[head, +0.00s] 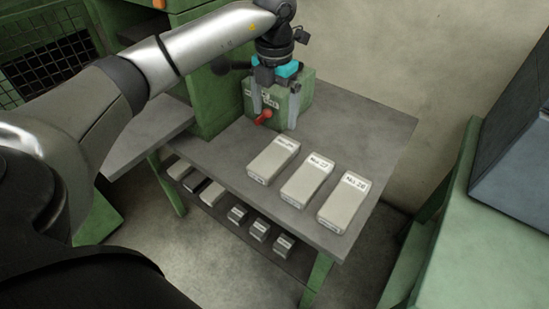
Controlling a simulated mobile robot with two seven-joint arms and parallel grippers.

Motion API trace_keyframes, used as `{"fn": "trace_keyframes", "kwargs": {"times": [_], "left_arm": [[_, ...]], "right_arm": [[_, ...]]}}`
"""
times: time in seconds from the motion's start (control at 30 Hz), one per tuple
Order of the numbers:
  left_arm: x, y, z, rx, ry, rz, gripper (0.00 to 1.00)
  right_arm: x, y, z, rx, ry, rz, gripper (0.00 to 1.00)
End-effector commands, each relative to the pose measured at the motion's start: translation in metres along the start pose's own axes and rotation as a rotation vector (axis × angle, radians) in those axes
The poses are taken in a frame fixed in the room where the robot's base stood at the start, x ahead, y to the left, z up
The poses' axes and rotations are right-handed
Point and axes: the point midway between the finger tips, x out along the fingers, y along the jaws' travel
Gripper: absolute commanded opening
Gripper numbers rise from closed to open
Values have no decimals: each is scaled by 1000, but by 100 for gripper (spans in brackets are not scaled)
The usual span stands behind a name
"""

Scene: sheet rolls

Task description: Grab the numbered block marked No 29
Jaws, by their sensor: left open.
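Three pale grey blocks with white number labels lie in a row on the grey table (385,132). They are the left block (271,163), the middle block (306,183) and the right block (342,206). The label digits are too small to read surely, so I cannot tell which is No 29. My left gripper (276,112) is open, fingers pointing down, beyond the left block and in front of a green box (309,101). It is apart from the three blocks. My right gripper is not in view.
A red knob (264,117) shows by the green box. Several smaller blocks (259,231) sit on the lower shelf (222,213). Green machinery (480,235) stands at the right, with a wall behind. The table's back right is clear.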

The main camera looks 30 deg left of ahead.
Motion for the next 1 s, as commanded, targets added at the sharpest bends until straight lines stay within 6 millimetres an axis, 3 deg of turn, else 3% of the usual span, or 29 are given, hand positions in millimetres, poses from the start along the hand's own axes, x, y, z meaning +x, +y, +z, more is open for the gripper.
{"fn": "trace_keyframes", "kwargs": {"times": [0.33, 0.67, 1.0], "left_arm": [[74, -2, -1, 3, 4, -3, 100], [97, -2, -1, 4, 2, -4, 100], [143, -1, 0, 4, 2, -4, 100]], "right_arm": [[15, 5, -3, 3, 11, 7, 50], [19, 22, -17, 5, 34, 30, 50], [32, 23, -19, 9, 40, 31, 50]]}}
